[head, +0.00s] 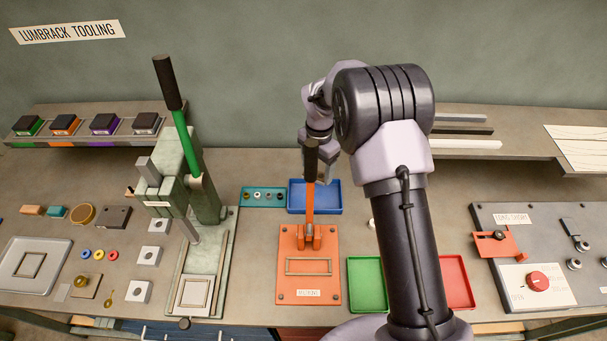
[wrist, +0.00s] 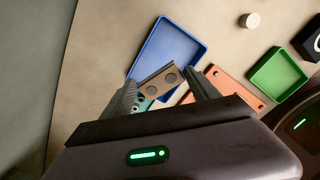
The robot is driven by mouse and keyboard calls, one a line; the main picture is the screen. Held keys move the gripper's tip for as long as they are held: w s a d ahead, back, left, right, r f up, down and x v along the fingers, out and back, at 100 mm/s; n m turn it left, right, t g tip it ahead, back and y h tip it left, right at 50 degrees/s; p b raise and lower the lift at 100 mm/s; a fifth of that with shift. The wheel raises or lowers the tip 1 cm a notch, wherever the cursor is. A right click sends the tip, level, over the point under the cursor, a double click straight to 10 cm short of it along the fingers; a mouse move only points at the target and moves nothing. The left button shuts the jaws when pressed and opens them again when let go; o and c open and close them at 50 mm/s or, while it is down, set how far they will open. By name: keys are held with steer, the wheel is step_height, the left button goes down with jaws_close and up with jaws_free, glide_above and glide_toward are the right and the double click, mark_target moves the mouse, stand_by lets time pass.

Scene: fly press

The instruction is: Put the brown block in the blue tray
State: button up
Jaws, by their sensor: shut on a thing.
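My gripper (wrist: 166,88) is shut on a grey-brown block (wrist: 158,78) with two dark round marks on its face, which I take to be the brown block. It shows between the fingers in the wrist view. The blue tray (wrist: 185,40) lies beyond the block there, and the block overlaps its near edge in the picture. The tray's visible floor is empty. In the head view the blue tray (head: 328,208) lies behind the orange press, with my gripper (head: 324,172) above its back part. The held block cannot be made out clearly in that view.
An orange lever press (head: 309,285) with an upright black handle stands in front of the tray. A teal tray (head: 247,197) with small parts adjoins it on the left. A green tray (head: 366,287) and a red tray (head: 459,284) lie nearer. A green fly press (head: 178,180) stands left.

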steer(key=f, duration=0.3)
steer(key=f+b, duration=0.1)
steer(key=f, duration=0.5)
steer(key=shift+s+d+f, duration=0.15)
steer(key=shift+s+f, duration=0.1)
steer(key=shift+s, duration=0.05)
steer(key=shift+f, duration=0.1)
steer(key=o, duration=1.3)
steer(key=shift+o, duration=0.2)
